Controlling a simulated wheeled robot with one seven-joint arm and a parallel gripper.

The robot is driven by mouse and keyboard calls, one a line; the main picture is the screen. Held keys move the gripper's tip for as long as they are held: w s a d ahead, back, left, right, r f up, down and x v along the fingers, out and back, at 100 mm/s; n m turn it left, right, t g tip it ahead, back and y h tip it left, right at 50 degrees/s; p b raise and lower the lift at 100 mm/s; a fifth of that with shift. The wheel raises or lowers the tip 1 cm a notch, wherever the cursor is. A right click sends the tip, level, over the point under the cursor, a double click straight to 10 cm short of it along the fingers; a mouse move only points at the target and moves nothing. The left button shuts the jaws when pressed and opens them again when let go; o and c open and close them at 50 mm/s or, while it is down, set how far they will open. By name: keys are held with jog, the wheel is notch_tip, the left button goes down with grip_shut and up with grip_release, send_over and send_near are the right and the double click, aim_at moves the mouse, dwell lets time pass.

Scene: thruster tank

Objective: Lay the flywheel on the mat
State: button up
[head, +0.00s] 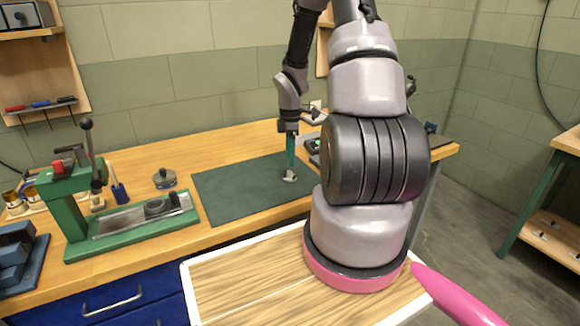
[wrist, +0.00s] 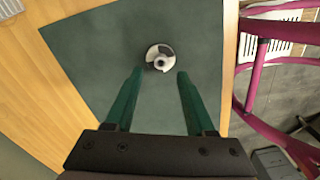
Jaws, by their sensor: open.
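The flywheel (wrist: 160,57), a small round silver-and-dark disc with a central hub, appears to lie flat on the dark green mat (wrist: 100,45) in the wrist view. It also shows on the mat in the head view (head: 290,178), partly hidden by the fingers. My gripper (wrist: 160,73) points down above the mat with its green fingers open. The flywheel shows just beyond the fingertips, between their lines, with no finger visibly gripping it. In the head view the gripper (head: 291,165) is right over it; the exact gap cannot be told.
A green lever press (head: 130,220) stands on the wooden bench left of the mat (head: 235,190). A round grey part (head: 164,179) sits between them. Small dark items lie behind the mat at right. The mat's left part is clear. My arm hides the bench's right side.

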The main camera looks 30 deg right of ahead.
jog(key=s+a+r+m+t, duration=0.1)
jog(key=s+a+r+m, duration=0.15)
jog(key=r, duration=0.65)
jog(key=s+a+r+m+t, duration=0.15)
jog(key=r+m, duration=0.25)
jog(key=r, duration=0.5)
jog(key=s+a+r+m+t, duration=0.1)
jog(key=s+a+r+m, duration=0.2)
jog(key=r, duration=0.5)
jog(key=s+a+r+m+t+y, duration=0.1)
jog(key=s+a+r+m+t, duration=0.1)
jog(key=s+a+r+m, duration=0.1)
jog(key=s+a+r+m+t+y, duration=0.1)
jog(key=s+a+r+m, duration=0.2)
jog(key=s+r+m, duration=0.3)
jog(key=s+r, duration=0.1)
jog(key=s, duration=0.2)
jog(key=shift+a+r+t, duration=0.25)
jog(key=shift+r+t, duration=0.1)
jog(key=shift+r, duration=0.05)
jog(key=shift+m, duration=0.25)
